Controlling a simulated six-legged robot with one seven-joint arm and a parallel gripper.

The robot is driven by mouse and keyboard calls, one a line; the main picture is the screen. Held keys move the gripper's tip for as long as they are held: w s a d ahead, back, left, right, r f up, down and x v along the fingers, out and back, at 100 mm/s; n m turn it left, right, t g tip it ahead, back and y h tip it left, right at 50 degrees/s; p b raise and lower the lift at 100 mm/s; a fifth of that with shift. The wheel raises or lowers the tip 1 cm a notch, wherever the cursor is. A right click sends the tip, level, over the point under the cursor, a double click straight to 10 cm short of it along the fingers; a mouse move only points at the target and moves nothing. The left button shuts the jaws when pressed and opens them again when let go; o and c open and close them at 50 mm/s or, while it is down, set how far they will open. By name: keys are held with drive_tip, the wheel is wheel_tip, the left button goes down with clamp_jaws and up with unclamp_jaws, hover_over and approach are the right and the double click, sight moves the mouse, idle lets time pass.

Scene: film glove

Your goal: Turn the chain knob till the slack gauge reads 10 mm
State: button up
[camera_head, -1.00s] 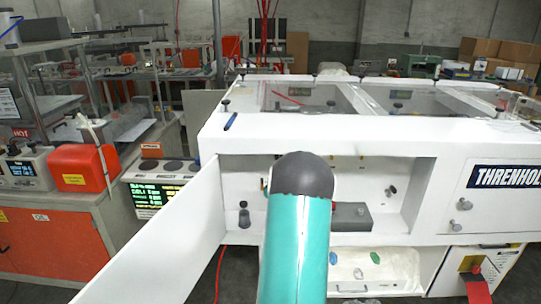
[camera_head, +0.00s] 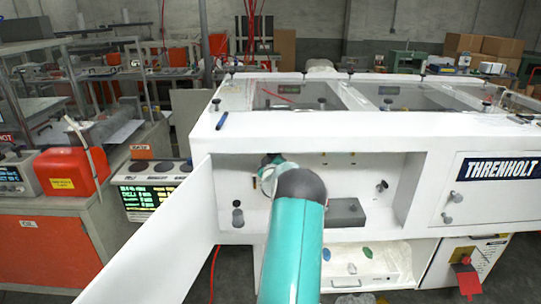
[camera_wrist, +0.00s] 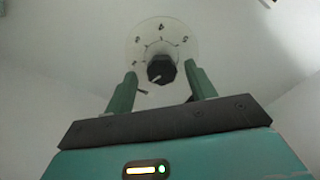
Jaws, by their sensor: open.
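A dark faceted knob (camera_wrist: 161,70) with a pale pointer mark sits in front of a round pale dial (camera_wrist: 161,33) with printed numerals in the wrist view. My gripper (camera_wrist: 160,76) has two green fingers, open, one on each side of the knob's lower part and apart from it. I cannot tell how deep the fingertips reach. In the head view, my gripper (camera_head: 268,163) is inside the open bay of the white machine (camera_head: 330,130), mostly hidden behind my arm. No slack gauge reading in mm is legible.
The bay's open door (camera_head: 165,235) stands on the left. A grey block (camera_head: 345,212), a dark knob (camera_head: 238,217) and a grey knob (camera_head: 382,186) are in the bay. A small peg (camera_wrist: 143,91) shows by the left finger. A lit screen (camera_head: 150,195) stands outside, left.

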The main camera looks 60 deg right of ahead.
drive_tip(key=shift+x, duration=1.4)
drive_tip(key=shift+c, duration=0.2)
drive_tip(key=c, duration=0.9)
drive_tip(key=shift+w, duration=0.1)
drive_tip(key=m, duration=0.9)
drive_tip(key=shift+m, duration=0.4)
